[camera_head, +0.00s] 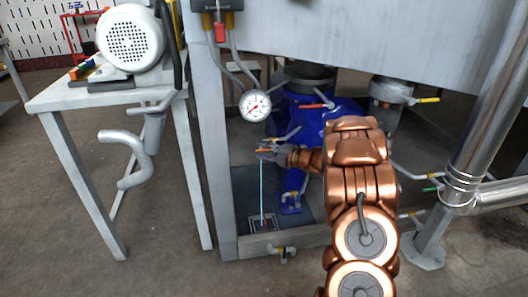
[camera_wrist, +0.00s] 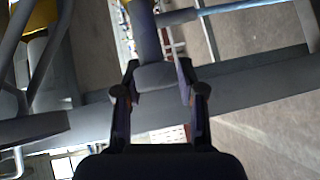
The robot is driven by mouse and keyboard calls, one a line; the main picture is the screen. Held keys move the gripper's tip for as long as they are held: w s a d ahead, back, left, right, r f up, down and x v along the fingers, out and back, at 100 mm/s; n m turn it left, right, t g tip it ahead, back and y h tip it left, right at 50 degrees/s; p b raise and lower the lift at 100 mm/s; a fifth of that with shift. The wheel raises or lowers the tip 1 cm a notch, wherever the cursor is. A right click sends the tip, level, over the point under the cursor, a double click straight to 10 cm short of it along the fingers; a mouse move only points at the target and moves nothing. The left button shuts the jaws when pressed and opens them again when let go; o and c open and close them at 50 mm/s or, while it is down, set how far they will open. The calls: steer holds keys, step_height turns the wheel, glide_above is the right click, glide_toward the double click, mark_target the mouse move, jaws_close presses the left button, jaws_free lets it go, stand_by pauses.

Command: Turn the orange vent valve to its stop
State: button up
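In the head view, a small orange handle (camera_head: 264,150), which looks like the vent valve's, sits in front of the blue machine body, just left of my gripper (camera_head: 281,153). My gripper reaches left to it and partly covers the valve. In the wrist view, my gripper's two dark fingers (camera_wrist: 160,78) stand apart on either side of a grey piece (camera_wrist: 156,76). A stem with a little yellow-orange at its top (camera_wrist: 143,28) runs up from that piece. I cannot tell whether the fingers press on it.
A dial gauge (camera_head: 255,105) hangs left of the blue body (camera_head: 288,125). Other levers are close by: one red-tipped (camera_head: 315,105), one yellow-tipped (camera_head: 428,100), one green-tipped (camera_head: 431,189). A steel frame leg (camera_head: 211,150) stands left. A bench with a motor (camera_head: 131,38) is farther left.

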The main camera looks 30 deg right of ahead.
jaws_close()
stand_by(0.7)
